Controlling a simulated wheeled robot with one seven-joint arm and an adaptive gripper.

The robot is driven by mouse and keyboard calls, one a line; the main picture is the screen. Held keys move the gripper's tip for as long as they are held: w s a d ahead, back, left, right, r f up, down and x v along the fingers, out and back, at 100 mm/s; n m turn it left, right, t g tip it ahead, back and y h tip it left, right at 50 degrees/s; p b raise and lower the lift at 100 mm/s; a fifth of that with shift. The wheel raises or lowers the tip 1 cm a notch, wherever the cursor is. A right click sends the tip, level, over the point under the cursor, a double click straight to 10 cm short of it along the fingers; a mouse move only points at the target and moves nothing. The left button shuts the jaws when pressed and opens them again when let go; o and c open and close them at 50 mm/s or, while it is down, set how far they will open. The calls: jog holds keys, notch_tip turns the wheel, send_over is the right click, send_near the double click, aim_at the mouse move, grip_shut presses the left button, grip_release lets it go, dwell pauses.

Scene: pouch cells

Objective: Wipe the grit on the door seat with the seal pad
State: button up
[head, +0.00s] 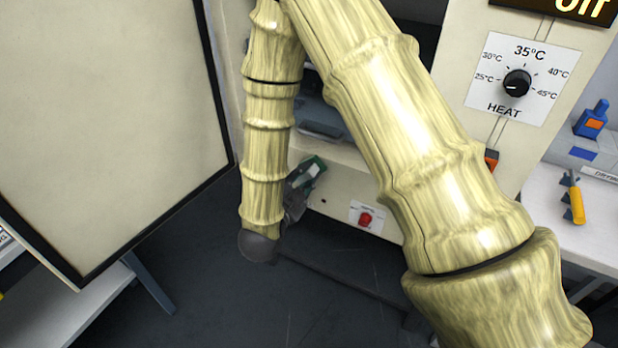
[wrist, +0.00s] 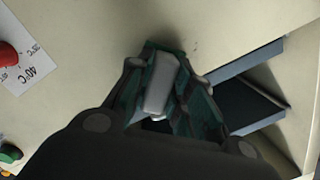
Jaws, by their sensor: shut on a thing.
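My gripper (head: 297,192) is low in front of the cream heating cabinet, partly hidden behind my arm. It is shut on the seal pad (head: 310,172), which shows green and white in the head view. In the wrist view, the pad (wrist: 161,84) is a pale grey block with dark green around it, between the fingers of my gripper (wrist: 163,72). A few small dark specks (wrist: 195,44) show on the cream face just beyond the pad; I cannot tell if they are the grit. Whether the pad touches that face is unclear. My arm hides much of the door seat.
The cabinet door (head: 105,110) stands open at the left. A heat dial (head: 517,83) and a red switch (head: 366,219) are on the cabinet front. A white bench (head: 545,205) at the right holds a yellow tool (head: 576,203) and a blue bottle (head: 592,118).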

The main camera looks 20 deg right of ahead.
jog(key=w+a, duration=0.3)
jog(key=w, duration=0.2)
jog(key=shift+a, duration=0.3)
dwell(0.4)
jog(key=shift+s+a, duration=0.1)
jog(key=shift+f+p+v, duration=0.15)
jog(key=shift+v, duration=1.3)
jog(key=shift+f+p+v, duration=0.1)
jog(key=shift+p+v, duration=0.05)
jog(key=shift+v, duration=1.25)
jog(key=shift+a, duration=0.25)
jog(key=shift+v, duration=1.35)
jog(key=shift+w+f, duration=0.1)
jog(key=shift+w, duration=0.1)
jog(key=x, duration=0.6)
jog(key=shift+d+p, duration=0.3)
jog(key=shift+p, duration=0.05)
jog(key=shift+x, duration=1.1)
